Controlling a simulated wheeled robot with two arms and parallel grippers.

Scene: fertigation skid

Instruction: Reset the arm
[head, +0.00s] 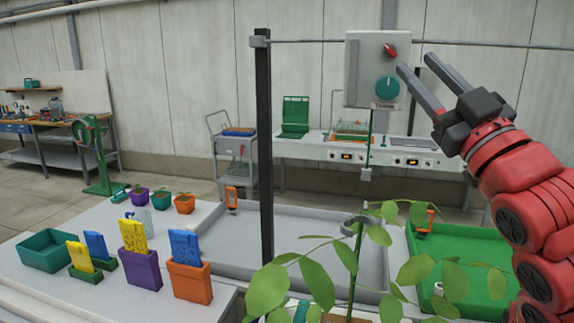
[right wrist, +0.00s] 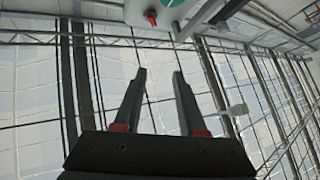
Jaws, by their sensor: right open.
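My right gripper (head: 415,82) is at the upper right of the head view, on my red arm. Its two dark fingers are apart with nothing between them. The fingertips are just right of a grey control box (head: 362,72) that has a red lever (head: 390,50) and a teal round knob (head: 387,88). Whether the fingers touch the box cannot be told. In the right wrist view the open fingers (right wrist: 158,75) point up toward the box (right wrist: 150,12), whose red lever (right wrist: 151,17) shows at the top. My left gripper is not in view.
A black post (head: 264,150) stands left of the box, and a rail runs along the top. Below are a leafy plant (head: 315,283), a grey tray (head: 310,222), a green tray (head: 460,250) and several coloured pots with cards. A workbench (head: 300,150) stands behind.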

